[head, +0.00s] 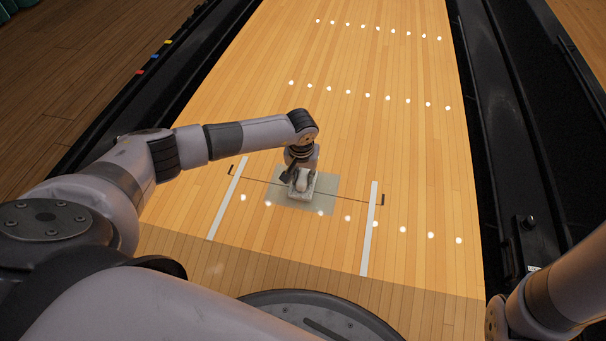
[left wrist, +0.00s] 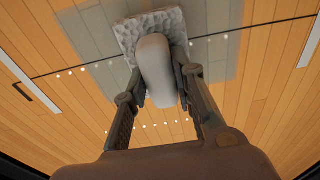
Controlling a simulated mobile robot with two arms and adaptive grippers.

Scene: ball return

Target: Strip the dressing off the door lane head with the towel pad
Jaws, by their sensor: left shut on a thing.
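The towel pad (head: 302,189) is a pale, textured block with a rounded grip on top. My left gripper (head: 299,178) is shut on that grip, and the pad is down at the lane surface. In the left wrist view the pad (left wrist: 125,35) and its smooth grip (left wrist: 155,70) show between the two fingers of the left gripper (left wrist: 163,80). The dressing (head: 325,207) is a greyish rectangular patch on the lane head, under and around the pad. It also shows in the left wrist view (left wrist: 93,40). My right gripper is out of view; only part of that arm shows at lower right.
Two white strips (head: 227,199) (head: 369,230) flank the patch, with a thin dark line between them. White dots run across the lane (head: 400,150). Dark gutters (head: 520,150) border the lane. The lane beyond is clear.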

